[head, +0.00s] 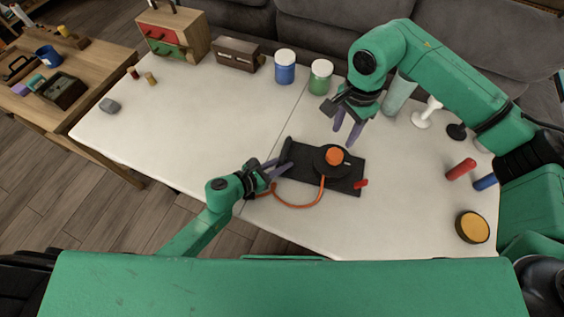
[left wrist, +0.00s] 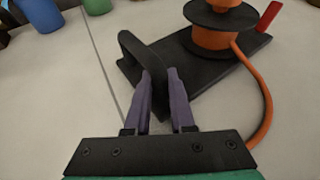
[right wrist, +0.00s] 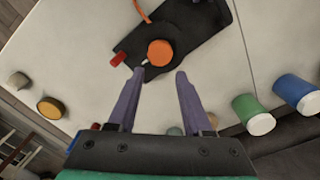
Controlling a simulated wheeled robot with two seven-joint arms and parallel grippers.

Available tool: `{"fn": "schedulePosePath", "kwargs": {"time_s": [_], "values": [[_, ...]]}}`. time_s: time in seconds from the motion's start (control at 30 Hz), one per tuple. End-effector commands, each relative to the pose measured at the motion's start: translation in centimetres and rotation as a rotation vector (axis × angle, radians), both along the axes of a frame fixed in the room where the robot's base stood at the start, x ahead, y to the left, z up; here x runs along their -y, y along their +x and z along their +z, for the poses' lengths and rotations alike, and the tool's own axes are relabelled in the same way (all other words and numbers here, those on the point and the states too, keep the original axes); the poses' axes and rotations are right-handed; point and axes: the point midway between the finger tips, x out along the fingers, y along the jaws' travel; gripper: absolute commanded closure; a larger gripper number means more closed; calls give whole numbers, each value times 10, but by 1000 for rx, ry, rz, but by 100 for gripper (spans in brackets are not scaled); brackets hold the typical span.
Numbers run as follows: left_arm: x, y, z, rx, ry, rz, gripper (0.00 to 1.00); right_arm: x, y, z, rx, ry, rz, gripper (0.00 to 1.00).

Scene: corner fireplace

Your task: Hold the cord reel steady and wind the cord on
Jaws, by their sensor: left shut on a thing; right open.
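The cord reel has a flat black base (head: 350,187) on the white table, with a black-flanged drum and an orange knob (head: 334,156) on top. The left wrist view shows orange on the drum (left wrist: 210,40) between the flanges. An orange cord (head: 300,206) leaves the reel and loops over the table toward me. A small red piece (head: 361,183) sits at the base's right end. My left gripper (head: 275,167) is shut on the upright black handle (left wrist: 135,50) at the base's left end. My right gripper (head: 347,134) is open and empty above and behind the knob (right wrist: 160,52).
Blue (head: 285,68) and green (head: 321,76) jars stand at the back. A red cylinder (head: 461,169), blue cylinder (head: 485,182) and yellow-topped disc (head: 472,227) lie to the right. The table left of the reel is mostly clear. A grey sofa is behind.

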Motion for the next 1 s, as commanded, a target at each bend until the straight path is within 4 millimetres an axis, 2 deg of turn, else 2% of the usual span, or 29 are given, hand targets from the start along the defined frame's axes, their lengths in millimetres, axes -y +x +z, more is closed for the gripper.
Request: {"fn": "schedulePosePath", "kwargs": {"time_s": [0.03,0.1,0.13,0.27,0.37,0.47,0.7,0.8,1.0], "values": [[0,0,0,0,0,1,100,0,0,0,0,0,0,46],[0,0,0,0,0,1,100,-1,0,4,1,1,-26,19],[0,0,0,0,0,1,100,-1,0,8,0,1,-56,13],[0,0,0,0,0,1,100,-1,0,21,-1,-1,-179,13],[0,0,0,0,0,1,100,-1,-1,12,-3,-2,-186,13],[0,0,0,0,0,1,100,-1,-2,-7,-5,-2,-185,13],[0,0,0,1,-1,0,100,-1,-1,-68,-5,0,-185,13],[0,0,0,1,-1,0,100,-1,-1,-86,-5,0,-184,13],[0,0,0,1,-1,0,100,-1,-1,-99,-1,-1,-182,13]]}}
